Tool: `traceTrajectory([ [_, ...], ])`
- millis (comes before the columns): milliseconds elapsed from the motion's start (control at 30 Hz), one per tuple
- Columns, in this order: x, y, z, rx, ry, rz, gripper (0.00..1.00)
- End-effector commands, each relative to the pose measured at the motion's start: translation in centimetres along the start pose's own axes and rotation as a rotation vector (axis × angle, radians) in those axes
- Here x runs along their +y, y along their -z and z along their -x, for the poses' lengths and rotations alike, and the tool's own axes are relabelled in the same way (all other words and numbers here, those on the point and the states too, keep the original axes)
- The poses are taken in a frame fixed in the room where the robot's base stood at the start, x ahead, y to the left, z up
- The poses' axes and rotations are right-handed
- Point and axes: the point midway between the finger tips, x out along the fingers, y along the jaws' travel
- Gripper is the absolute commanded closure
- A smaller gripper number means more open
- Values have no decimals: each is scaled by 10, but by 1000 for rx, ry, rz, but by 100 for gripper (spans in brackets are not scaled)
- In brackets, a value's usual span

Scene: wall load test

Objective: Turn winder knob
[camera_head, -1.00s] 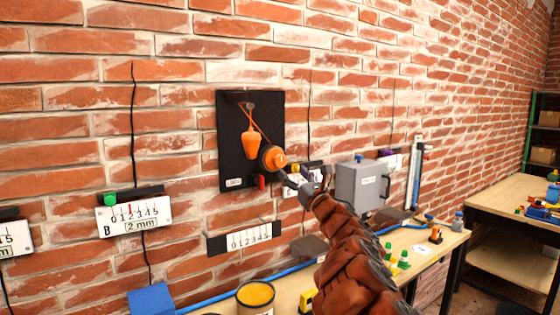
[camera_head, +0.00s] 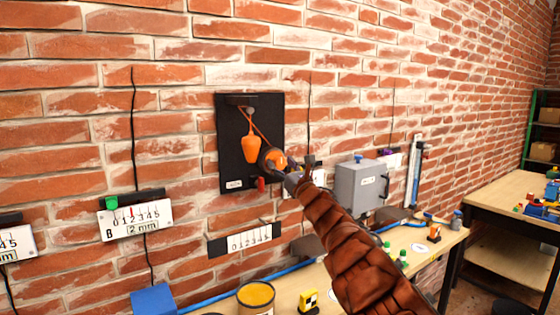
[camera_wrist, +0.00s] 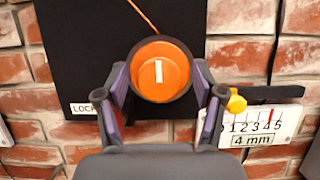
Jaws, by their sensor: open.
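The orange winder knob (camera_wrist: 160,71) with a white mark sits on a black wall board (camera_wrist: 85,40). It also shows in the head view (camera_head: 275,159), partly covered by my gripper. In the wrist view my gripper (camera_wrist: 160,85) is open, with one finger on each side of the knob's lower half. I cannot tell whether the fingers touch it. An orange cord runs from the knob up to a peg, and an orange plumb-shaped weight (camera_head: 252,149) hangs at the board's middle. The white mark on the knob stands upright.
A white 4 mm scale (camera_wrist: 262,124) with a yellow knob (camera_wrist: 236,103) is close to the right finger. A grey box (camera_head: 360,184) is on the wall to the right. A workbench (camera_head: 425,239) with small parts runs below.

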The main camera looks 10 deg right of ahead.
Motion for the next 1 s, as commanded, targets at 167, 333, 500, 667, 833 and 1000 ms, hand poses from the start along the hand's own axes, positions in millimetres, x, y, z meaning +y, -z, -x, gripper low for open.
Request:
traceTrajectory([
  [167,0,-2,-7,-3,-2,1,31],
  [333,0,-2,-9,-2,0,2,31],
  [500,0,-1,-9,-1,0,2,31],
  [667,0,-1,-9,-2,0,2,42],
  [833,0,-1,-9,-2,0,2,60],
  [1000,0,-1,-9,-2,0,2,77],
])
